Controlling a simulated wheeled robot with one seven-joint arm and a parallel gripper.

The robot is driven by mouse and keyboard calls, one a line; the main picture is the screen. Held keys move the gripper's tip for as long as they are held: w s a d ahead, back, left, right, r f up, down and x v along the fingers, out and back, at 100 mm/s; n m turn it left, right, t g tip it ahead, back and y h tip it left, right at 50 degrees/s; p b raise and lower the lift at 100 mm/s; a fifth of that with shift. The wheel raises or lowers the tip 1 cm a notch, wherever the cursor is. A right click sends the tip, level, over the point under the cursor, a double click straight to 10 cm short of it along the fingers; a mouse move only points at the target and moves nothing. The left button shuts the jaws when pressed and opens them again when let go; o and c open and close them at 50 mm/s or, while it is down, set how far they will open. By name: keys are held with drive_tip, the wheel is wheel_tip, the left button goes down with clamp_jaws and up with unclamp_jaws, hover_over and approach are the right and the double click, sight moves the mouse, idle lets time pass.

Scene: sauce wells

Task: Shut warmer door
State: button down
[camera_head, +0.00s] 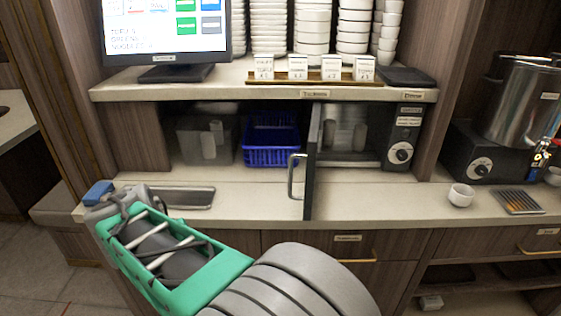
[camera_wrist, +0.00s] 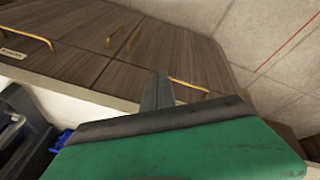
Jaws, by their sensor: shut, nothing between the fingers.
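The warmer (camera_head: 403,140) is a dark box with a control knob at its right, under the shelf. Its dark-framed door (camera_head: 311,165) stands open, swung out over the counter and seen nearly edge-on. The door's metal handle (camera_head: 293,177) faces left. My gripper (camera_head: 104,194) is at the counter's left end, well left of the door and not touching it. In the wrist view my gripper's fingers (camera_wrist: 157,91) are together and empty, in front of brown cabinet fronts. A dark shape with a pale bar shows at that view's left edge; I cannot tell what it is.
A blue basket (camera_head: 270,140) stands left of the door, under the shelf. A metal tray inset (camera_head: 183,197) lies near my gripper. A white cup (camera_head: 461,195) and a slatted tray (camera_head: 519,201) are at the right. The counter between inset and handle is clear.

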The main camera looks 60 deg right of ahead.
drive_tip(key=s+d+r+m+g+h+p, duration=0.1)
drive_tip(key=s+d+r+m+g+p, duration=0.3)
drive_tip(key=d+r, duration=0.5)
drive_tip(key=s+d+r+m+g+h+p, duration=0.1)
drive_tip(key=s+d+r+m+p, duration=0.45)
drive_tip(key=d+r, duration=0.4)
drive_tip(key=s+d+f+p, duration=0.1)
drive_tip(key=s+d+f, duration=0.5)
drive_tip(key=f, duration=0.3)
drive_tip(key=shift+s+d, duration=0.4)
drive_tip(key=shift+s, duration=0.2)
drive_tip(key=shift+d+n, duration=0.1)
drive_tip(key=shift+n, duration=0.15)
